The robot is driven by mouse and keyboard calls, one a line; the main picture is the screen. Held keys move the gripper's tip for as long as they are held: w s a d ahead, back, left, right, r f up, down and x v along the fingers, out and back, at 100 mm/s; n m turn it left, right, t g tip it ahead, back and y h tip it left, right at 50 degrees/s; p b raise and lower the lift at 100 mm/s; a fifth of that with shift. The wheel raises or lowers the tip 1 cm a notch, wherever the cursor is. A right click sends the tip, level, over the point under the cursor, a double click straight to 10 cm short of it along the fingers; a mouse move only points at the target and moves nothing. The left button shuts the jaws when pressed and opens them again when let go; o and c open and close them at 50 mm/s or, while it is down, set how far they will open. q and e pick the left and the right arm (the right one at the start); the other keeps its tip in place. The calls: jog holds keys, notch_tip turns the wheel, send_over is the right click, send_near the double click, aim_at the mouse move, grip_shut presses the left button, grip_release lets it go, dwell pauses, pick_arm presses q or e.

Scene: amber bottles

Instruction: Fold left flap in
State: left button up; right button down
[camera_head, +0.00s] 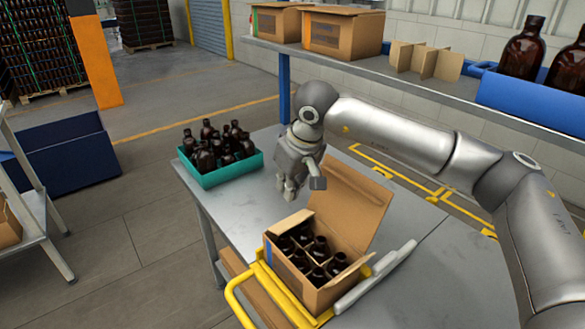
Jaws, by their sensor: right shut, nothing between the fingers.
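An open cardboard box (318,296) holding several dark amber bottles (305,248) stands on the grey metal table. A large flap (350,205) stands up and leans outward at the box's back right side. A narrow flap edge (290,222) shows along the back left rim. I cannot clearly tell how the other flaps lie. My right gripper (289,193) points down above the table, just behind and left of the box. It is shut and empty, apart from the box in the picture. My left gripper is not in view.
A teal crate (222,176) of bottles stands at the table's left. A yellow frame (262,290) and a grey bar (375,277) flank the box. The shelf (420,92) behind carries cartons (340,36), a cardboard divider (425,62) and a blue bin (530,105) with bottles.

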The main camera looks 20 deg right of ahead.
aim_at(294, 222)
jog(key=shift+s+d+f+p, duration=0.15)
jog(key=shift+f+p, duration=0.1)
jog(key=shift+f, duration=0.65)
jog(key=shift+s+a+f+p, duration=0.1)
jog(key=shift+s+f+p, duration=0.15)
jog(key=shift+f, duration=0.7)
jog(key=shift+s+d+f+p, duration=0.1)
jog(key=shift+f+p, duration=0.15)
jog(key=shift+f, duration=0.65)
jog(key=f+b, duration=0.1)
jog(key=b, duration=0.3)
jog(key=s+f+t+b, duration=0.1)
jog(key=b, duration=0.3)
jog(key=shift+s+d, duration=0.3)
jog(key=shift+s+r, duration=0.1)
jog(key=shift+r, duration=0.25)
jog(key=shift+w+a+r, duration=0.25)
jog(key=shift+w+r, duration=0.15)
jog(key=shift+w, duration=0.3)
